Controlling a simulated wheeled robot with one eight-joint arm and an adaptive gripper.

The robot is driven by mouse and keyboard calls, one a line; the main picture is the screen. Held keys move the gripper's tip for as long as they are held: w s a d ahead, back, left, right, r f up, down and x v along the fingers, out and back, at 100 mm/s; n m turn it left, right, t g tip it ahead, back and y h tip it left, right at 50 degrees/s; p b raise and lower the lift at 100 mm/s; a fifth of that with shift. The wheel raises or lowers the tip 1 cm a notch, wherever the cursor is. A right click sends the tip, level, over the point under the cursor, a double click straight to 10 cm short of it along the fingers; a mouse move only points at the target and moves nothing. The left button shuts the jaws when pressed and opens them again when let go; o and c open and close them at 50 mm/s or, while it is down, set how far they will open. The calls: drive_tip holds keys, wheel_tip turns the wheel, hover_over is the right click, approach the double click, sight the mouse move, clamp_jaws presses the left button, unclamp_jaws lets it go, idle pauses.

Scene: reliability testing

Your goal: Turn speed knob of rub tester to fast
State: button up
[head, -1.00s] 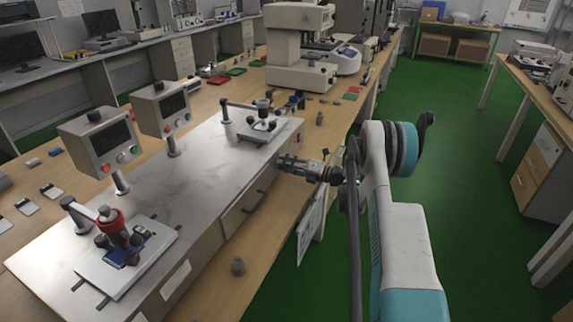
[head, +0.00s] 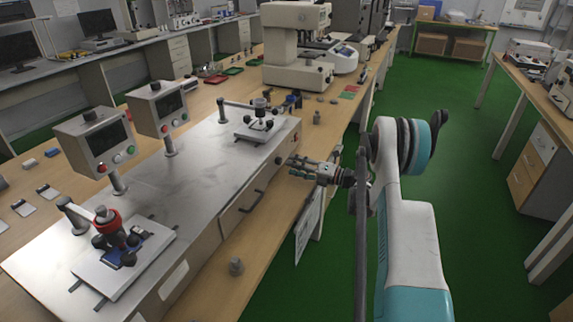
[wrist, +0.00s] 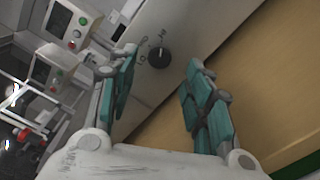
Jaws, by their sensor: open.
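The rub tester (head: 190,175) is a long pale machine on the wooden bench, with a vertical front panel along its right side. Its dark round speed knob (wrist: 159,57) is on that panel, with small markings around it that are too small to read. In the wrist view the knob shows between and beyond the two teal fingers, and it looks untouched. My gripper (wrist: 163,62) is open and empty, facing the panel. In the head view my gripper (head: 291,167) is just right of the panel's far end.
A drawer handle (head: 252,201) is on the panel. A small grey weight (head: 236,266) stands on the bench edge. Green floor lies right.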

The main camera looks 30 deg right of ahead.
drive_tip(key=v, duration=0.7)
idle(0.3)
